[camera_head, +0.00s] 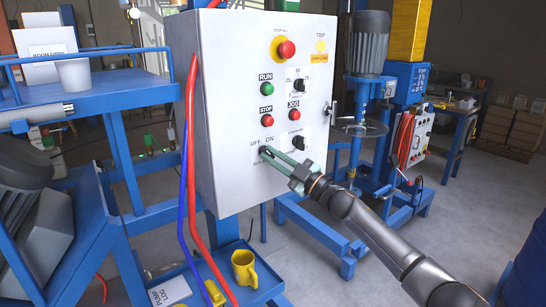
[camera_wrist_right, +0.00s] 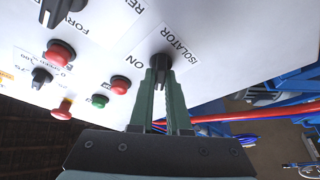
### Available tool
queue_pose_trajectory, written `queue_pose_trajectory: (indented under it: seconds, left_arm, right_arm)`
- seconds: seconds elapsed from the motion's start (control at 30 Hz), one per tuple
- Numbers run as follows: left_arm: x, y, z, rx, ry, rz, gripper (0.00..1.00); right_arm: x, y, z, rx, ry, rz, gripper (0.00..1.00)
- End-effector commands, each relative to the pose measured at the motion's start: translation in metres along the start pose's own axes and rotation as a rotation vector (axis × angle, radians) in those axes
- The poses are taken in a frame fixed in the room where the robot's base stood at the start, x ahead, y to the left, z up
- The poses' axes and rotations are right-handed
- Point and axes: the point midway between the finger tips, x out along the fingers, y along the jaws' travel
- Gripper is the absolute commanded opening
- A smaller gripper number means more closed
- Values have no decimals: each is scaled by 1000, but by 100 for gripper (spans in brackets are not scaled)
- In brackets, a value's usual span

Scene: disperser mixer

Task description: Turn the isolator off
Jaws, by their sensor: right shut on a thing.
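The isolator knob is a black rotary knob (camera_wrist_right: 160,64) on the white control panel (camera_head: 228,100), beside the ISOLATOR and ON lettering in the right wrist view. In the head view it sits at the panel's lower left, under the OFF and ON labels (camera_head: 262,142), and my gripper hides most of it. My right gripper (camera_head: 266,152) reaches in from the lower right. Its two green fingers (camera_wrist_right: 162,84) are shut on the knob, one on each side. I cannot tell exactly where the knob points. My left gripper is not in view.
Above are the green RUN button (camera_head: 267,89), red STOP button (camera_head: 267,120), red JOG button (camera_head: 295,114) and a red emergency stop (camera_head: 287,49). Black selectors (camera_head: 300,85) lie to the right. A yellow mug (camera_head: 244,267) stands below.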

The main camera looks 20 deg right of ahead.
Motion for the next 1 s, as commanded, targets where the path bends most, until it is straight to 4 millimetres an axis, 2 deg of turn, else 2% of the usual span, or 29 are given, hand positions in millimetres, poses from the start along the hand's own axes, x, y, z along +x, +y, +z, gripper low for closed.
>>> queue_pose_trajectory:
  seconds: [0.07, 0.1, 0.33, 0.6, 0.73, 0.87, 1.0]
  left_arm:
    - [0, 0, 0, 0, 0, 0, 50]
    - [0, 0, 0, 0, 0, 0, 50]
    - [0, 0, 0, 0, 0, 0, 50]
    - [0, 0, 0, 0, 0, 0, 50]
    - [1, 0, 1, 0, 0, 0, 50]
    - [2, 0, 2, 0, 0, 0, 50]
    - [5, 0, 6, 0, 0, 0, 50]
  right_arm:
    - [0, 0, 0, -4, -1, 0, 0]
    - [0, 0, 0, -4, -1, 0, 18]
    - [0, 0, 0, -2, -1, 0, 44]
    - [0, 0, 0, -1, 0, 0, 45]
    - [-7, 0, 1, -1, -1, 0, 45]
    - [-23, -1, 2, -2, -2, -1, 45]
    - [-50, -1, 3, -2, -4, -1, 45]
